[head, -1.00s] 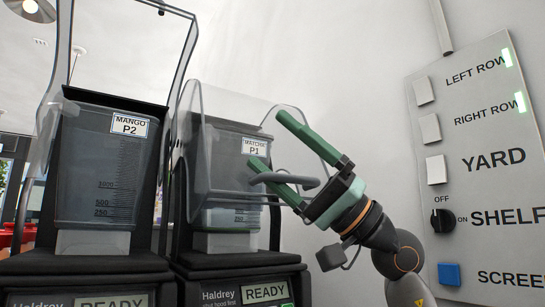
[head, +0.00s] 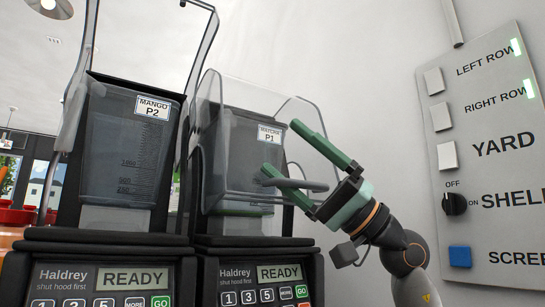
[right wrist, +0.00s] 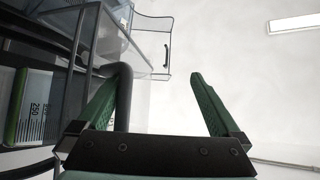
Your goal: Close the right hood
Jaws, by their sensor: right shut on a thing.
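The right hood (head: 232,178) is a clear smoky cover with a grey bar handle (head: 318,186), on the right blender, whose jug is labelled matcha P1 (head: 269,134). It hangs tilted partway down, its front over the upper part of the jug. My right gripper (head: 305,160), with green fingers, reaches in from the right. In the right wrist view the dark handle (right wrist: 124,95) runs beside the left finger. My left gripper is not in view.
The left blender with the mango P2 jug (head: 130,160) stands close beside it, its hood (head: 205,50) raised. Both keypads read READY (head: 132,279). A wall panel (head: 490,165) with switches and a knob is at the right.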

